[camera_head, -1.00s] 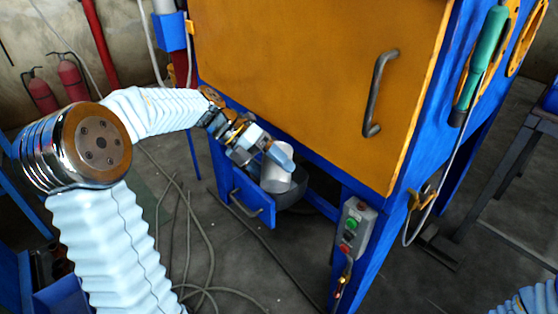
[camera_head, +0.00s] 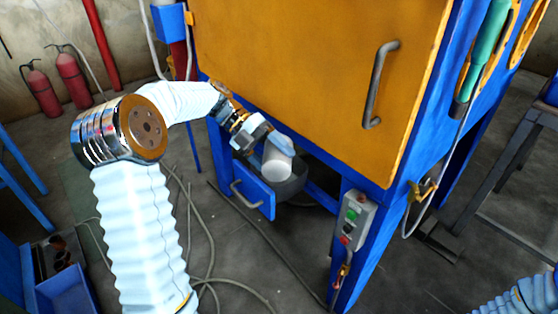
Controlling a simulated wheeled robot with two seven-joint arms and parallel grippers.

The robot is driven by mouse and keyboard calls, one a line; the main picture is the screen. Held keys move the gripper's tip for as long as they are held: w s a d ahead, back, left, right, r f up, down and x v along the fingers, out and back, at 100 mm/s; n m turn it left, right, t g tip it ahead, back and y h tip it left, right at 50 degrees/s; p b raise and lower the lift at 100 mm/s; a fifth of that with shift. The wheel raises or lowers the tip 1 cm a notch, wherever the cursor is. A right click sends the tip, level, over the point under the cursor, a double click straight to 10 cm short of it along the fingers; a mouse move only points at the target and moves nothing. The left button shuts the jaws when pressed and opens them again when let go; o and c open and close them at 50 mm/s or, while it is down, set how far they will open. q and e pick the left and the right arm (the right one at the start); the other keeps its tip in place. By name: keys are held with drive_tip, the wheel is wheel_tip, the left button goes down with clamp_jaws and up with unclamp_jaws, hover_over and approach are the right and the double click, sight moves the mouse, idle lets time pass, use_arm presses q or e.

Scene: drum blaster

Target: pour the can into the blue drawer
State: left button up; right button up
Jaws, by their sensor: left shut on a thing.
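A white-grey can (camera_head: 277,164) is in my left gripper (camera_head: 268,140), which is shut on it. The can is tilted and sits over the open blue drawer (camera_head: 251,193), low under the orange cabinet. The drawer's front has a grey handle (camera_head: 243,195). The can hides part of the drawer's inside, so I cannot tell what lies in it. My right arm (camera_head: 528,298) shows only as a sleeve at the bottom right corner; its gripper is out of view.
The blaster cabinet (camera_head: 290,60) stands above the drawer, with its orange door and handle. A control box (camera_head: 352,215) is on its front leg. Hoses lie on the floor. Fire extinguishers (camera_head: 70,78) stand at the wall. A blue bin (camera_head: 68,295) is at bottom left.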

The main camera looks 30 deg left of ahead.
use_arm(q)
drive_tip(key=shift+w+a+f+n+g, duration=0.15)
drive_tip(key=shift+w+f+n+g, duration=0.15)
drive_tip(key=shift+g, duration=0.1)
idle(0.6)
drive_tip(key=shift+w+a+r+n+g+h, duration=0.1)
drive_tip(key=shift+w+r+n+g+h, duration=0.25)
drive_tip(key=shift+h, duration=0.35)
idle(2.0)
drive_tip(key=shift+s, duration=0.15)
drive_tip(key=shift+s+a+f, duration=0.1)
drive_tip(key=shift+f, duration=0.05)
drive_tip(key=shift+s+f+y, duration=0.15)
drive_tip(key=shift+s+y, duration=0.1)
drive_tip(key=shift+y, duration=0.25)
drive_tip(key=shift+d+m+t, duration=0.25)
drive_tip(key=shift+m+t, duration=0.2)
